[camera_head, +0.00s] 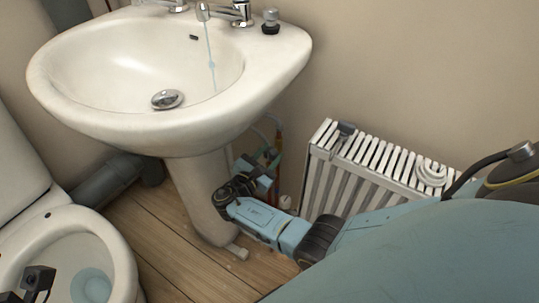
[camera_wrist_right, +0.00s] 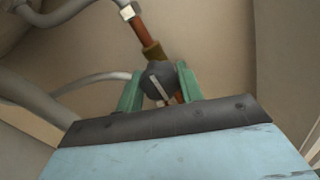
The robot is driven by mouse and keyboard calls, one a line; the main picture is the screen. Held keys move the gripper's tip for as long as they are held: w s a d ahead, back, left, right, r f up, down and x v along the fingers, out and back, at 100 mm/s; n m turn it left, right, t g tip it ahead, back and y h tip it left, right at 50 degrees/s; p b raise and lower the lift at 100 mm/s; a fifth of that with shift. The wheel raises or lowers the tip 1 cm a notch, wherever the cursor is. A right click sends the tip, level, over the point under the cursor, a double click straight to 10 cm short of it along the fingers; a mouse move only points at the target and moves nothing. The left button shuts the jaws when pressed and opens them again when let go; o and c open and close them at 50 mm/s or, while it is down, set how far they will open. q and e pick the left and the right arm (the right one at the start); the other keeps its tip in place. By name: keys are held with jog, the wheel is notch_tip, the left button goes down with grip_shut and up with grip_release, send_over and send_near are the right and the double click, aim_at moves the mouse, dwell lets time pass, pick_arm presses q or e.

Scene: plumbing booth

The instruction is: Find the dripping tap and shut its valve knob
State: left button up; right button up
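The tap (camera_head: 228,12) at the right of the basin has a thin stream of water (camera_head: 210,58) running from its spout into the bowl. My right gripper (camera_head: 258,168) is low beside the pedestal, under the basin's right side, by the pipes. In the right wrist view its two green fingers (camera_wrist_right: 160,88) stand on either side of a dark round valve knob (camera_wrist_right: 157,78) with a pale bar across it. The fingers appear to touch the knob's sides. A copper pipe (camera_wrist_right: 140,28) rises above the knob. Part of my left gripper (camera_head: 30,284) shows at the bottom left; its fingers are mostly cut off.
The white basin (camera_head: 290,50) and its pedestal (camera_head: 205,195) stand close to my right gripper. A white radiator (camera_head: 325,170) is at the right. A toilet (camera_head: 110,245) stands at the left, with a grey waste pipe (camera_head: 105,180) behind. Wooden floor (camera_head: 165,235) is open between.

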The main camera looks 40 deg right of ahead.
jog(key=shift+c, duration=0.7)
jog(key=shift+m, duration=0.4)
jog(key=m, duration=1.2)
jog(key=shift+f+m, duration=0.1)
jog(key=shift+m, duration=0.3)
jog(key=m, duration=0.4)
jog(key=shift+m, duration=0.3)
jog(key=o, duration=1)
